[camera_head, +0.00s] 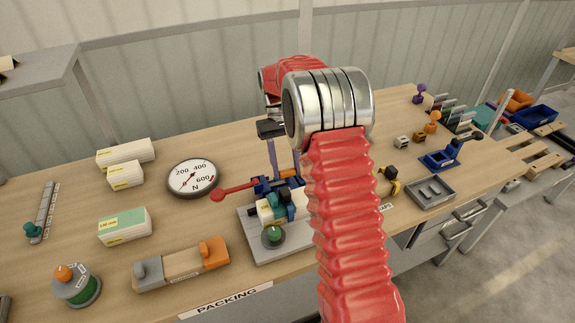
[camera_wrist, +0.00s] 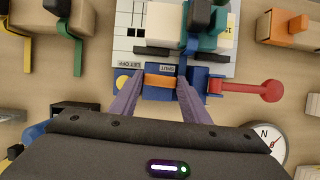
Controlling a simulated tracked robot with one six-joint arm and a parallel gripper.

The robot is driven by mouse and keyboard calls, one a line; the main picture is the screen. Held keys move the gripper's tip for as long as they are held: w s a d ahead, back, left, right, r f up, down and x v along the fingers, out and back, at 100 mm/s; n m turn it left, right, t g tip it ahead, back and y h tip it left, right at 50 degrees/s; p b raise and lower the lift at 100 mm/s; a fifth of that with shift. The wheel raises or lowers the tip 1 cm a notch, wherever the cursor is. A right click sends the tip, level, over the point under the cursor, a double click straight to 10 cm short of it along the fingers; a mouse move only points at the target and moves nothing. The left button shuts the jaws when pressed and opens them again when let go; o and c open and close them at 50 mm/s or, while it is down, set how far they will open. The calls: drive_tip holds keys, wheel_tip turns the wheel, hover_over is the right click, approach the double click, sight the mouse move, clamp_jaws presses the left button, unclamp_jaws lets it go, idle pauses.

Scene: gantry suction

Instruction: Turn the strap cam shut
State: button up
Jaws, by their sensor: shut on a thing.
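The strap cam (camera_wrist: 160,82) shows in the wrist view as a blue body with an orange middle. A red lever (camera_wrist: 245,90) with a ball end sticks out to its right there. In the head view the red lever (camera_head: 236,189) points left. My gripper (camera_wrist: 160,76) has its purple fingers on either side of the cam's orange middle and is shut on it. In the head view my gripper (camera_head: 286,172) comes down from above, partly hidden by my arm. A cream block (camera_wrist: 163,22) lies beside the cam under teal and blue parts, on a grey plate (camera_wrist: 127,38) with small labels.
A round gauge (camera_head: 193,178) stands left of the fixture. Cream boxes (camera_head: 126,226) and an orange-and-grey block (camera_head: 182,264) lie farther left and in front. A grey tray (camera_head: 430,192) and a blue tool (camera_head: 447,156) lie to the right. Bare wood shows behind the fixture.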

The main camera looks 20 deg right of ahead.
drive_tip(key=shift+n, duration=0.4)
drive_tip(key=o, duration=1)
drive_tip(key=shift+o, duration=0.2)
drive_tip(key=v, duration=1.3)
drive_tip(key=shift+a+r, duration=0.2)
drive_tip(key=shift+r, duration=0.15)
drive_tip(key=shift+w, duration=0.1)
